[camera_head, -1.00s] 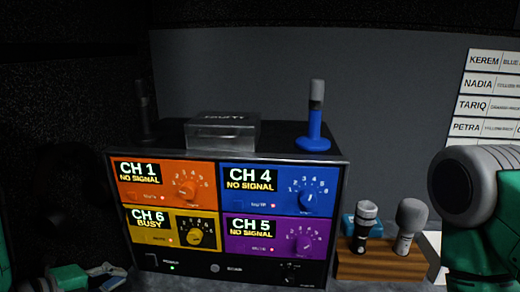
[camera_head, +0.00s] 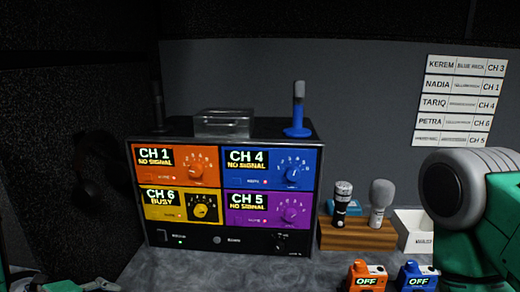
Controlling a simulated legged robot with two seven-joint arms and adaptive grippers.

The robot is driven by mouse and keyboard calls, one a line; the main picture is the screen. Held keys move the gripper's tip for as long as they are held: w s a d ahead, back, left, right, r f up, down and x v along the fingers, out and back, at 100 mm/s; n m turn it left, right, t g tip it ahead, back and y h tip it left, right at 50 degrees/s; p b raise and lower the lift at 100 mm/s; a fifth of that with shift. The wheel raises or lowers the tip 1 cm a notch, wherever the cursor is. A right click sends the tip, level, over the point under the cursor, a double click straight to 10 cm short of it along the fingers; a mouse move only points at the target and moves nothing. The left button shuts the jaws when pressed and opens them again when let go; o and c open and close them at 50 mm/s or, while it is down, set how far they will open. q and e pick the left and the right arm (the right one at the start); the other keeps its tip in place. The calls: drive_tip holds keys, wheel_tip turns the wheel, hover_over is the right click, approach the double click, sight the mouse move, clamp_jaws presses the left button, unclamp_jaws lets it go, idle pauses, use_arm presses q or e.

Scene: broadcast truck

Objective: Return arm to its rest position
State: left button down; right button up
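My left gripper (camera_head: 85,287) shows only at the bottom left edge, low in front of the receiver unit. Most of it is cut off, so its finger opening is unclear. My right arm (camera_head: 480,225), green with a grey joint, stands at the right edge; its gripper is out of view. The receiver unit (camera_head: 230,239) has an orange CH 1 panel, a blue CH 4 panel, a yellow CH 6 panel reading BUSY, and a purple CH 5 panel. The others read NO SIGNAL.
Two microphones (camera_head: 342,203) stand in a wooden block (camera_head: 355,238). A white bin (camera_head: 410,228) is beside it. Orange (camera_head: 366,279) and blue (camera_head: 416,277) packs reading OFF are in front. A name chart (camera_head: 460,102) hangs on the wall. The counter before the receiver is clear.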

use_arm(q)
drive_tip(key=s+d+f+n+g+y+b, duration=0.1)
drive_tip(key=s+f+n+g+y+b, duration=0.1)
drive_tip(key=s+f+n, duration=0.55)
drive_tip(key=s+d+f+n+g+y+b, duration=0.1)
drive_tip(key=s+f+n+g+y+b, duration=0.2)
drive_tip(key=f, duration=0.8)
drive_tip(key=s+f+n+g+b, duration=0.1)
drive_tip(key=s+f+n+g, duration=0.1)
drive_tip(key=s+f+n, duration=0.2)
drive_tip(key=s+d+f+n+g+b, duration=0.1)
drive_tip(key=s+f+n+g, duration=0.1)
drive_tip(key=s+f+n, duration=0.2)
drive_tip(key=s+n, duration=0.3)
drive_tip(key=s, duration=0.4)
drive_tip(key=shift+d+f+g+y+b, duration=0.2)
drive_tip(key=shift+f+g+y+b, duration=0.05)
drive_tip(key=shift+g+y+b, duration=0.15)
drive_tip(key=shift+w, duration=0.1)
